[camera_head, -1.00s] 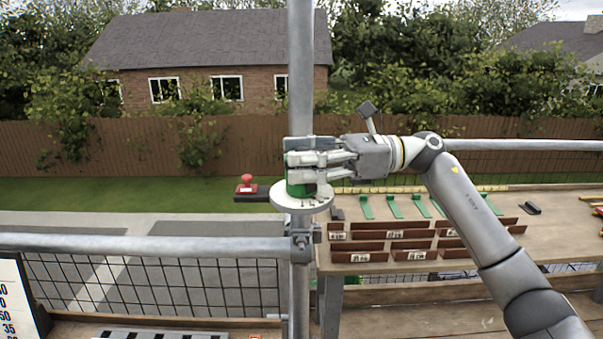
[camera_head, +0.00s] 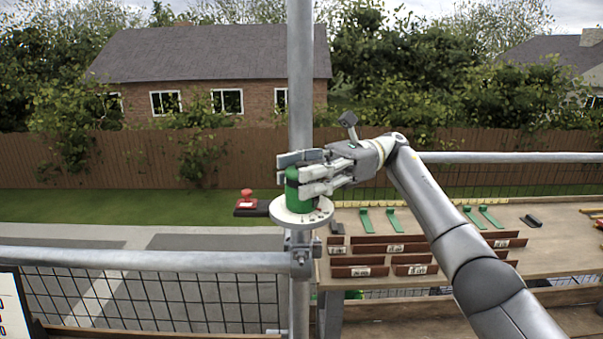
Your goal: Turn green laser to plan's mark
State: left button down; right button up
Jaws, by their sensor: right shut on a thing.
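The green laser (camera_head: 292,196) stands upright on a round white dial plate (camera_head: 288,217) clamped to the vertical scaffold pole. My right gripper (camera_head: 303,176) is shut on the green laser from the right, its fingers along the laser's sides. The fingers hide part of the laser's upper body. Small dark marks show along the plate's front and right rim; I cannot read them. A white board with numbers (camera_head: 13,305), partly cut off, is at the lower left; I cannot tell if it is the plan. My left gripper is not in view.
A red-knobbed device (camera_head: 247,203) sits on a dark arm left of the plate. The vertical pole (camera_head: 300,90) rises behind the laser. A metal rail (camera_head: 140,260) crosses at left. At right, a wooden bench (camera_head: 460,260) holds brown tiles (camera_head: 362,249) and green strips (camera_head: 366,220).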

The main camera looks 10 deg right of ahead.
dwell(0.3)
jog(key=o, duration=1)
notch_tip(320, 180, up, 10)
